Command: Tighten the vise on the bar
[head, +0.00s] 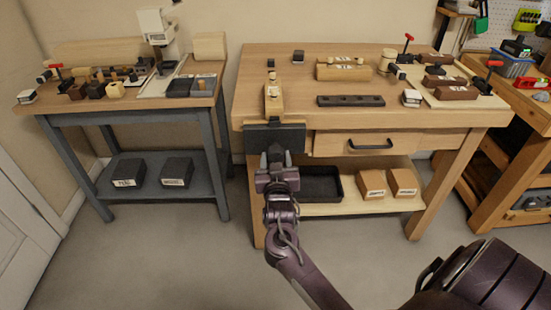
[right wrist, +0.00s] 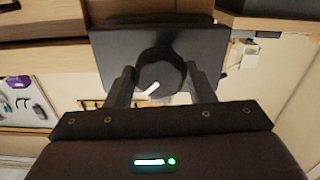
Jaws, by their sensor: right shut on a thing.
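The vise (head: 275,138) is mounted on the front left of the wooden bench, with a broad dark front plate. In the right wrist view, the plate (right wrist: 108,48) fills the upper middle, and a round dark knob (right wrist: 158,72) with a white mark stands out from it. My right gripper (head: 275,157) is at the front of the vise. In the right wrist view, its two fingers (right wrist: 158,85) are on either side of the knob, shut on it. A wooden piece (head: 273,98) with dark fittings stands just above the vise; I cannot tell whether it is the bar. My left gripper is out of view.
A drawer with a dark handle (head: 370,145) is right of the vise. A black tray (head: 320,186) and boxes (head: 372,184) are on the shelf below. A dark slotted block (head: 350,101) lies on the benchtop (head: 420,118). Floor in front is clear.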

